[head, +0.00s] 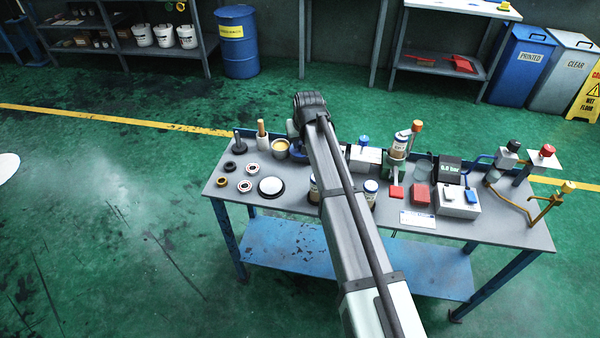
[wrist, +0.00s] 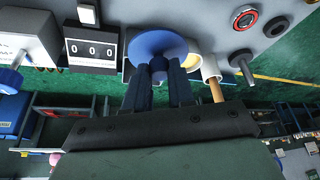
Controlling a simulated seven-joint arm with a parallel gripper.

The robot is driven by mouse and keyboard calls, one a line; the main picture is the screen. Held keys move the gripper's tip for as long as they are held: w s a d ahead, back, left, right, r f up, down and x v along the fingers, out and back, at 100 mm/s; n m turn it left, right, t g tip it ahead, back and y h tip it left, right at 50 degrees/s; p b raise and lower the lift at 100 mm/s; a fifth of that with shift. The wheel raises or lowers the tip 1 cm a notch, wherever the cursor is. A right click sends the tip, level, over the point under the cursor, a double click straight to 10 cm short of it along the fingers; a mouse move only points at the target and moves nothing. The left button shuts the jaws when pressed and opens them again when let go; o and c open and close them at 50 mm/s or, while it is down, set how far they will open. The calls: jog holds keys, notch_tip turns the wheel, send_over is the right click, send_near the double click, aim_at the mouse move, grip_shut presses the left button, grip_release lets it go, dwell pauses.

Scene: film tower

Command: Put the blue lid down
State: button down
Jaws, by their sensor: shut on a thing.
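The blue lid (wrist: 150,43) is a round disc with a knob in its middle, seen close up in the wrist view. My gripper (wrist: 159,72) has its two dark fingers shut on the lid's knob. The lid covers part of the grey bench top behind it, and I cannot tell how far above the bench it is. In the head view my arm hides the gripper's fingers, and I cannot make out the lid clearly.
On the bench (head: 303,225), a tan-filled cup (head: 281,149), a wooden-handled tool (head: 261,128), several rings and a white dome (head: 271,186) stand left of my arm. A blue-knobbed white box (head: 364,158) and red blocks (head: 421,193) stand right.

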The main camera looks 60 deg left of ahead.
jog(key=shift+f+m, duration=0.15)
jog(key=shift+m, duration=0.15)
jog(key=shift+f, duration=0.35)
notch_tip(320, 180, down, 9)
jog(key=shift+f, duration=0.15)
jog(key=c, duration=1)
grip_release()
jog(key=shift+o, duration=0.2)
jog(key=v, duration=1.2)
jog(key=shift+r, duration=0.25)
jog(key=shift+a, duration=0.15)
